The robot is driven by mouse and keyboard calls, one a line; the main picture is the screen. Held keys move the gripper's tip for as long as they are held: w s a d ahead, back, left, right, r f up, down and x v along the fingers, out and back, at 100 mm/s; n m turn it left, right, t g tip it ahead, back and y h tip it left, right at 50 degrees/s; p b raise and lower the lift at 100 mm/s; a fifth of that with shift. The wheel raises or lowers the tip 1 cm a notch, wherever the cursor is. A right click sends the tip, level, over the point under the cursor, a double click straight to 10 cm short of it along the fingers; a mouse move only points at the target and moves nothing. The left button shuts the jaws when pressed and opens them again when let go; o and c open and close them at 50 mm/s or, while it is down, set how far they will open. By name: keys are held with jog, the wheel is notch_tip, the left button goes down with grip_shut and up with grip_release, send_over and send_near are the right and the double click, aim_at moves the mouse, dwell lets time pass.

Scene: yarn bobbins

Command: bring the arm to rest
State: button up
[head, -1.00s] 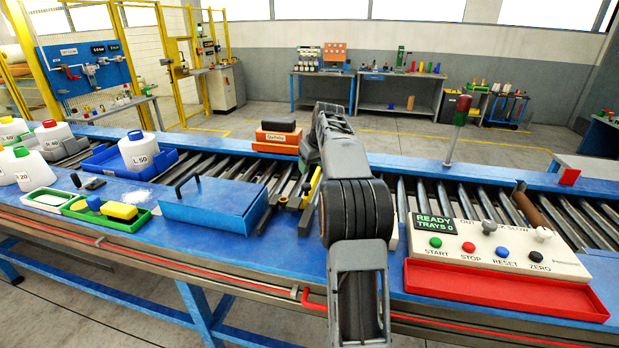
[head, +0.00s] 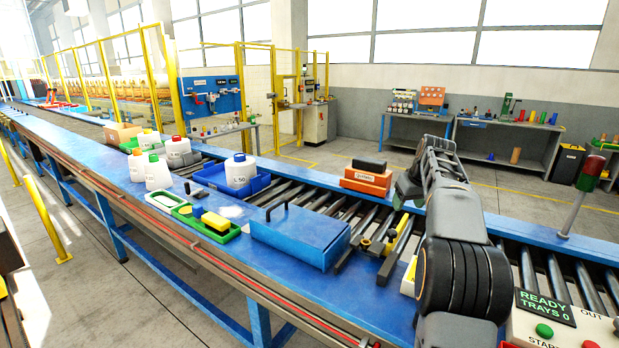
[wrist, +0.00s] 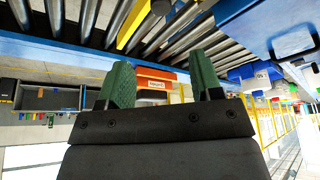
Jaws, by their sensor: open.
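My gripper (wrist: 160,85) shows in the wrist view with its two green fingers spread apart and nothing between them. The wrist view is upside down, with the rollers at the top. In the head view my dark grey arm rises over the conveyor at the right of the picture. It is folded, and its far end points toward the orange box (head: 366,182). The orange box, with a dark object (head: 369,165) on top, also shows beyond the fingers in the wrist view (wrist: 155,80).
A blue lidded box (head: 300,235) stands left of my arm on the blue bench. A green tray (head: 208,227), a blue tray (head: 215,178) and several white bottles (head: 158,173) are farther left. The control panel (head: 560,325) and a signal lamp (head: 590,172) are at the right.

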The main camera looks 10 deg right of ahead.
notch_tip(320, 180, down, 7)
jog(key=s+a+m+g, duration=0.1)
jog(key=s+a+m, duration=0.1)
jog(key=s+m, duration=0.1)
jog(key=s+a+f+n, duration=0.1)
jog(key=s+a+f, duration=0.1)
jog(key=s+a, duration=0.9)
jog(key=s+a+f+n, duration=0.2)
jog(key=s+a, duration=0.9)
jog(key=a, duration=0.3)
jog(key=shift+s+a+f+n+t, duration=0.15)
jog(key=shift+f+n+t, duration=0.15)
jog(key=shift+f+t, duration=0.1)
